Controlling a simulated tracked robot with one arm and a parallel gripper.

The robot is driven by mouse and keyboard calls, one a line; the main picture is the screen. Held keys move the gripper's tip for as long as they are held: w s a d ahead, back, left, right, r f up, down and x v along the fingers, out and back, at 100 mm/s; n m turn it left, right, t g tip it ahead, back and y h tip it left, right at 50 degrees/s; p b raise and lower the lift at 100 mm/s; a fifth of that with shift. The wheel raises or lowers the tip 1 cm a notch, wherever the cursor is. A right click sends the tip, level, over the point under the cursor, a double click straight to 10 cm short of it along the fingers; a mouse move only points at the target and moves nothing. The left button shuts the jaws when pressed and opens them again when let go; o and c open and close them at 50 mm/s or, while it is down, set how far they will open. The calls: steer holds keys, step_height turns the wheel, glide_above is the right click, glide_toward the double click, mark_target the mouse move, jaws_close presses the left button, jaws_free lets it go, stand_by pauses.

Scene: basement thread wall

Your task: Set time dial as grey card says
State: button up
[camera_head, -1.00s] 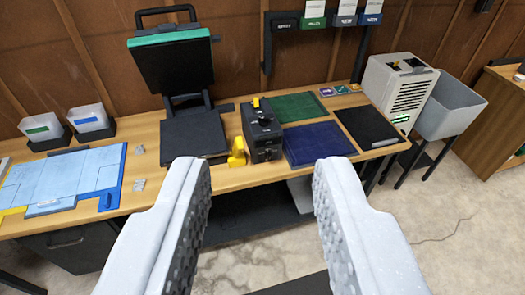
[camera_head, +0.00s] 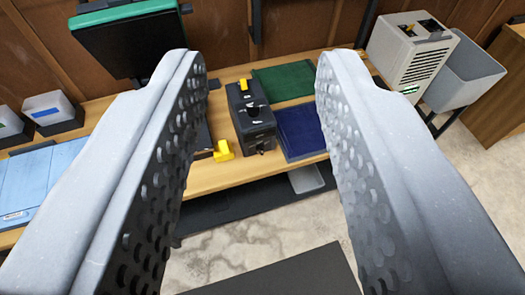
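My gripper (camera_head: 258,62) is open and empty, its two pale grey fingers with studded inner pads reaching over the bench. Between the fingers is a black machine (camera_head: 252,118) with a yellow lever (camera_head: 243,85) on top. A black press (camera_head: 130,38) with a green top edge stands at the upper left, partly behind the left finger. I cannot make out a time dial on either machine. The card holders and the grey card are not in view now.
A yellow block (camera_head: 223,151) sits beside the black machine. A green mat (camera_head: 283,81) and a blue mat (camera_head: 301,132) lie to its right. A pale grey machine (camera_head: 408,52) and grey bin (camera_head: 462,72) stand at right. A light blue board (camera_head: 35,185) lies at left.

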steer(key=w+d+f+n+t+h+b, duration=0.1)
steer(key=w+d+f+b, duration=0.25)
steer(key=w+f, duration=0.95)
steer(key=w+d+f+b, duration=0.35)
steer(key=w+f, duration=0.65)
steer(key=f, duration=0.4)
steer(key=n+y+b, duration=0.3)
steer(key=y+b, duration=0.1)
glide_toward(262, 152)
steer(key=s+d+r, duration=0.2)
steer(key=d+r, duration=0.3)
steer(key=r, duration=0.4)
step_height(262, 152, down, 10)
steer(key=s+a+y+b, duration=0.2)
steer(key=s+y, duration=0.1)
steer(key=shift+t, duration=0.4)
steer(key=x, duration=0.4)
steer(key=b+x, duration=0.1)
steer(key=x, duration=0.3)
steer(key=b+x, duration=0.1)
steer(key=x, duration=0.3)
steer(key=shift+w+f, duration=0.3)
steer(key=shift+w, duration=0.1)
steer(key=shift+w+a+r, duration=0.1)
steer(key=shift+w, duration=0.5)
jaws_close()
